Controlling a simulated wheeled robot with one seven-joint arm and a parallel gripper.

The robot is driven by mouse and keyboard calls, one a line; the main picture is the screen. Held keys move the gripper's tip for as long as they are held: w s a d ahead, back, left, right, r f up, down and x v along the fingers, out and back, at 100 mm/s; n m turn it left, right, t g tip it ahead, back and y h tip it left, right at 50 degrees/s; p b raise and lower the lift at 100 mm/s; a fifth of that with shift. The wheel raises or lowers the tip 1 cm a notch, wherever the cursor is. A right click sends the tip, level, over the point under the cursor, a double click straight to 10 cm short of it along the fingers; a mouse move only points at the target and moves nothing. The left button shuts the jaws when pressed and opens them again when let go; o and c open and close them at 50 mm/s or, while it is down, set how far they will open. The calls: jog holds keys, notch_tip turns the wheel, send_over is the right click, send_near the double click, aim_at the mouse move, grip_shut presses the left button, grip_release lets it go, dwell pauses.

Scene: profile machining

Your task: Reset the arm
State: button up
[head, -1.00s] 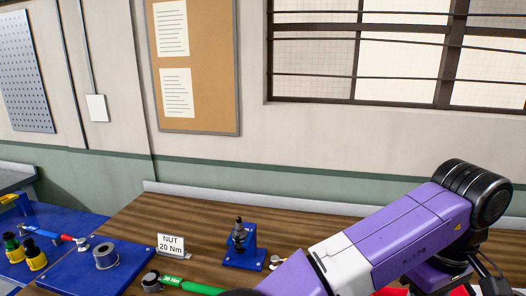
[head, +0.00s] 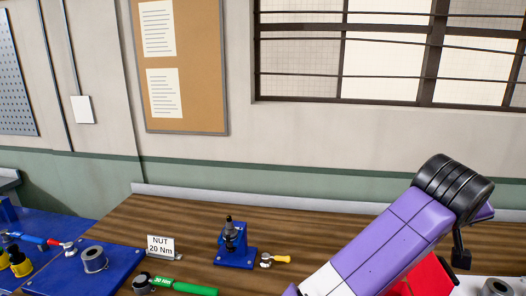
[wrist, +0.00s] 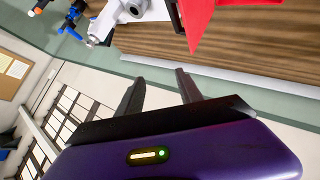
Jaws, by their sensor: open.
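My arm (head: 395,240), purple and white with a black joint, rises at the right of the head view in front of the wooden bench (head: 190,218). My gripper (wrist: 160,82) shows in the wrist view with its two dark fingers apart and nothing between them. It is above the bench, seen at a steep tilt. The gripper itself cannot be made out in the head view.
The bench carries a "NUT 20 Nm" sign (head: 161,247), a blue stand with a dark fitting (head: 235,248), a yellow-handled tool (head: 278,259), a green wrench (head: 185,286) and a blue plate with a grey ring (head: 95,258). A red object (head: 425,279) is partly behind my arm.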

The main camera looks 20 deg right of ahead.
notch_tip(320, 180, up, 9)
jog(key=w+d+t+h, duration=0.2)
jog(key=t+h, duration=0.1)
jog(key=h, duration=0.3)
jog(key=w+a+r+n+t+h, duration=0.1)
jog(key=w+a+r+t+h, duration=0.2)
jog(key=w+a+r+t, duration=0.15)
jog(key=w+a+f+n+t+y+b, duration=0.1)
jog(key=a+f+n+t+y, duration=0.4)
jog(key=a, duration=0.3)
jog(key=a+f+n+t+y+b, duration=0.1)
jog(key=a+f+n+t+y, duration=0.1)
jog(key=a+n+t+y, duration=0.45)
jog(key=s+a+f+m+y, duration=0.1)
jog(key=s+a+f+y, duration=0.35)
jog(key=a+f, duration=0.3)
jog(key=s+a+f+m+y, duration=0.1)
jog(key=s+a+f+y, duration=0.2)
jog(key=s+a+f, duration=0.4)
jog(key=s+a+f+m+g+b, duration=0.1)
jog(key=s+a+f+m+g, duration=0.1)
jog(key=s+f, duration=0.6)
jog(key=s+a+f+m+g+b, duration=0.1)
jog(key=s+f+g, duration=0.3)
jog(key=s+f, duration=0.4)
jog(key=shift+s+a+m+g, duration=0.35)
jog(key=shift+s+a+g, duration=0.05)
jog(key=shift+s, duration=0.5)
